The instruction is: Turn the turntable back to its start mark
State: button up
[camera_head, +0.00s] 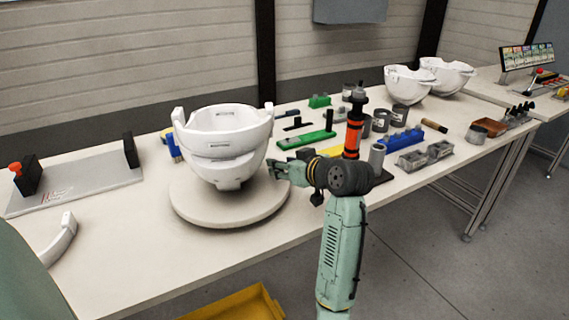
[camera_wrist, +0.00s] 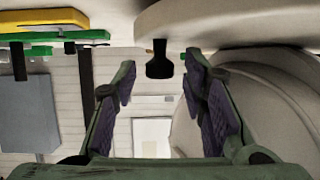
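The round pale turntable (camera_head: 230,208) stands on the table and carries a white helmet shell (camera_head: 226,135). My gripper (camera_head: 277,170) is low at the right of the shell, by the turntable's rim. The wrist view appears upside down. There the turntable's underside and edge (camera_wrist: 215,22) fill the top, and the shell (camera_wrist: 270,100) is at the right. A dark peg (camera_wrist: 158,60) at the rim shows between my open fingers (camera_wrist: 159,75), with a gap on both sides. In the head view my gripper hides this spot. I cannot make out a start mark.
Two more white shells (camera_head: 408,85) are at the back right. A grey plate fixture (camera_head: 80,185) is at the left.

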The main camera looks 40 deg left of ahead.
jog(key=shift+c, duration=0.4)
grip_shut()
dwell(0.4)
